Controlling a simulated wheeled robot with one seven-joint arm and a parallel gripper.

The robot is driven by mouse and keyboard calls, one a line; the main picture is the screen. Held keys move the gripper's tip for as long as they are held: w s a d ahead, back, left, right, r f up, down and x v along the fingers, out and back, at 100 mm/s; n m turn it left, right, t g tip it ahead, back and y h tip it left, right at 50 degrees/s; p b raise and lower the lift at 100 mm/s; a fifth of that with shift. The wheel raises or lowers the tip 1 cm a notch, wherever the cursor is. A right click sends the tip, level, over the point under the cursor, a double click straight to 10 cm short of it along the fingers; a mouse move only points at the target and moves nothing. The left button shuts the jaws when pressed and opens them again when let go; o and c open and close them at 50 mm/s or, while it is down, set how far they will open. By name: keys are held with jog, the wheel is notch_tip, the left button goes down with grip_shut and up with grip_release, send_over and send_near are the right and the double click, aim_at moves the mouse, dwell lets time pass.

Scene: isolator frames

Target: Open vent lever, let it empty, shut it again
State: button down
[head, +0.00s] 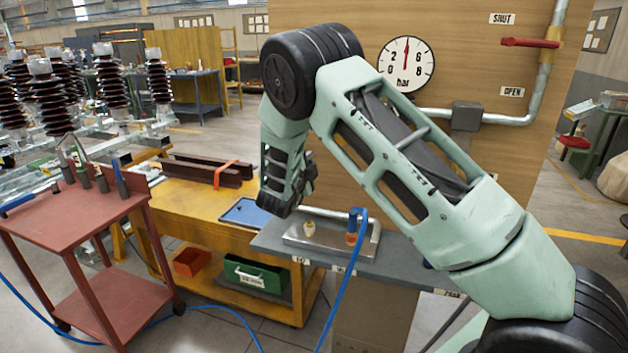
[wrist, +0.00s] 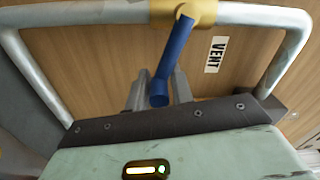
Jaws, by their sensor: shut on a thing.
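The vent lever (wrist: 177,50) is a blue bar joined to a yellow valve body (wrist: 183,10) on a grey pipe in the wrist view. A VENT label (wrist: 213,55) is on the wooden panel to its right. The lever's free end lies between the two fingers of my gripper (wrist: 158,84), which is shut on it. In the head view my arm hides the vent lever and the fingers. The round gauge (head: 407,64), marked in bar, has its red needle pointing straight up, midway between 2 and 6.
A red lever (head: 530,43) on the panel's pipe lies level between the SHUT and OPEN labels. Below my arm, a grey bench (head: 270,240) holds a metal tray (head: 300,242) and a blue hose (head: 345,282). A red cart (head: 88,213) stands at left.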

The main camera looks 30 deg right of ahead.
jog(key=w+a+f+m+b, duration=0.4)
jog(key=m+b, duration=0.9)
jog(key=b, duration=1.8)
jog(key=shift+w+a+f+m+b, duration=0.3)
jog(key=shift+w+m+b, duration=0.1)
jog(key=shift+w, duration=0.2)
jog(key=shift+r, duration=0.15)
jog(key=c, duration=1.4)
grip_release()
jog(key=shift+o, duration=0.2)
jog(key=shift+d, duration=0.1)
jog(key=v, duration=1.7)
jog(key=shift+s, duration=0.2)
